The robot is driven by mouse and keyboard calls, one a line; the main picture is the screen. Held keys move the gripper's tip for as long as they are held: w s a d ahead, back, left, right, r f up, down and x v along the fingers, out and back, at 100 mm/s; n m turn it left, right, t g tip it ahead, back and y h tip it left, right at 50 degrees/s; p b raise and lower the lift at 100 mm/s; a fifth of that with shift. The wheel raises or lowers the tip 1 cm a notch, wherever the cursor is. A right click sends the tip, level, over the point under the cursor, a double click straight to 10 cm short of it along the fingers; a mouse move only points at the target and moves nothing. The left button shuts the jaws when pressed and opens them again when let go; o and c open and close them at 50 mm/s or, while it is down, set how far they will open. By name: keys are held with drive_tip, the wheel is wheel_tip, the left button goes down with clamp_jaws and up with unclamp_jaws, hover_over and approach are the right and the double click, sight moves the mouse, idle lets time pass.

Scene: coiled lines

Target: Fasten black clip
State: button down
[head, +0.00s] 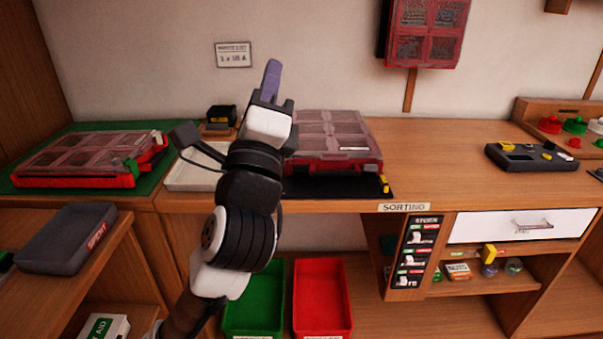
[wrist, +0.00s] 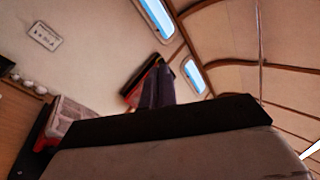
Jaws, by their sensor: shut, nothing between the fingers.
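My gripper (head: 270,78) points up in front of the wall, above the bench, with its purple-grey fingers together and empty. The fingers also show in the wrist view (wrist: 157,88). A red case with a clear compartment lid (head: 330,140) lies closed on a black mat (head: 340,188), right of and below my gripper. A small yellow clip (head: 384,184) shows at its front right corner. My arm hides part of the case's left side. Another red case (head: 85,160) lies on a green mat (head: 25,183) at the left. I cannot make out a black clip for certain.
A third red case (head: 428,30) hangs on the wall. A white tray (head: 195,172) and a small black-and-yellow box (head: 221,116) are behind my arm. Green (head: 256,305) and red (head: 322,300) bins stand below.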

drive_tip(key=w+d+f+m+g, duration=0.2)
drive_tip(key=w+f+m+g, duration=0.1)
drive_tip(key=f, duration=0.3)
drive_tip(key=w+d+f+m+g, duration=0.2)
drive_tip(key=w+d+f+m, duration=0.1)
drive_tip(key=f, duration=0.2)
drive_tip(key=m+g+y+p, duration=0.2)
drive_tip(key=m+g+y, duration=0.2)
drive_tip(key=m+g, duration=0.1)
approach(300, 171)
drive_tip(key=s+f, duration=0.3)
drive_tip(key=s, duration=0.2)
drive_tip(key=shift+s+r, duration=0.1)
drive_tip(key=p+x, duration=0.1)
drive_tip(key=x, duration=0.8)
drive_tip(key=shift+d+p, duration=0.1)
drive_tip(key=shift+p, duration=0.25)
drive_tip(key=w+r+p, duration=0.1)
drive_tip(key=w+r, duration=0.1)
drive_tip(key=shift+w+r+p, duration=0.2)
drive_tip(key=shift+r+p, duration=0.05)
drive_tip(key=shift+p, duration=0.15)
drive_tip(key=shift+w+r, duration=0.3)
drive_tip(key=shift+r+p, duration=0.15)
drive_tip(key=shift+p, duration=0.15)
